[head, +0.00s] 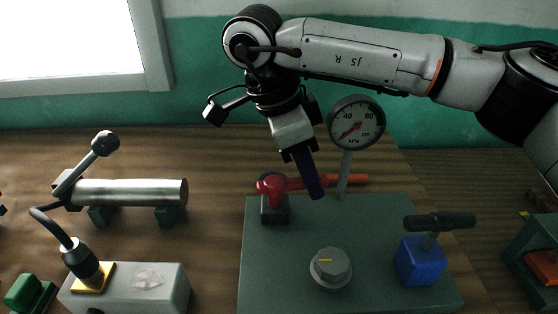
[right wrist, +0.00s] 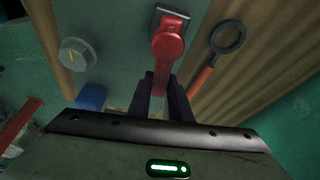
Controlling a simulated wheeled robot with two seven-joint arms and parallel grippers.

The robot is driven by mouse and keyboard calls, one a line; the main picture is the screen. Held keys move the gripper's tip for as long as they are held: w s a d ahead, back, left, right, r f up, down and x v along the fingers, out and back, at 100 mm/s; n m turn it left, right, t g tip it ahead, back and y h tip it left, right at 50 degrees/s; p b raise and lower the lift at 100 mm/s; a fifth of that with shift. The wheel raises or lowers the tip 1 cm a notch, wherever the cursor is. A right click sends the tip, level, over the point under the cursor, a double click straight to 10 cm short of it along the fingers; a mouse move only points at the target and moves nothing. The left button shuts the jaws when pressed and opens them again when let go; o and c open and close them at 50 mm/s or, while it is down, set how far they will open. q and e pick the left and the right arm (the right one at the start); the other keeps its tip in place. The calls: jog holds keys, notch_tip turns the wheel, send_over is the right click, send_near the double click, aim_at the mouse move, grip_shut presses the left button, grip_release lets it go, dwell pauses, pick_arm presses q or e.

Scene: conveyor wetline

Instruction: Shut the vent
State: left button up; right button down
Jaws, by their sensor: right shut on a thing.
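A red lever valve (head: 272,185) on a dark base stands at the back left of the green panel. Its red handle points to the right, roughly level. My right gripper (head: 314,190) comes down from above, its dark fingers at this handle. In the right wrist view the red lever valve (right wrist: 168,42) shows its handle running between the fingers of my right gripper (right wrist: 161,84), which is shut on it. The fingers hide part of the handle. No label shows which part is the vent. My left gripper is not in view.
A pressure gauge (head: 356,122) stands on a stem close to my right gripper. The green panel (head: 260,280) also bears a grey knob (head: 330,268) and a blue block (head: 420,262) with a black T-handle. A metal cylinder (head: 130,193) lies left.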

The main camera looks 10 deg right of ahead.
jog(key=shift+s+a+r+m, duration=0.1)
jog(key=shift+s+m, duration=0.25)
jog(key=shift+m, duration=0.15)
jog(key=c, duration=1.6)
grip_release()
jog(key=shift+s+g, duration=0.1)
jog(key=shift+g, duration=0.2)
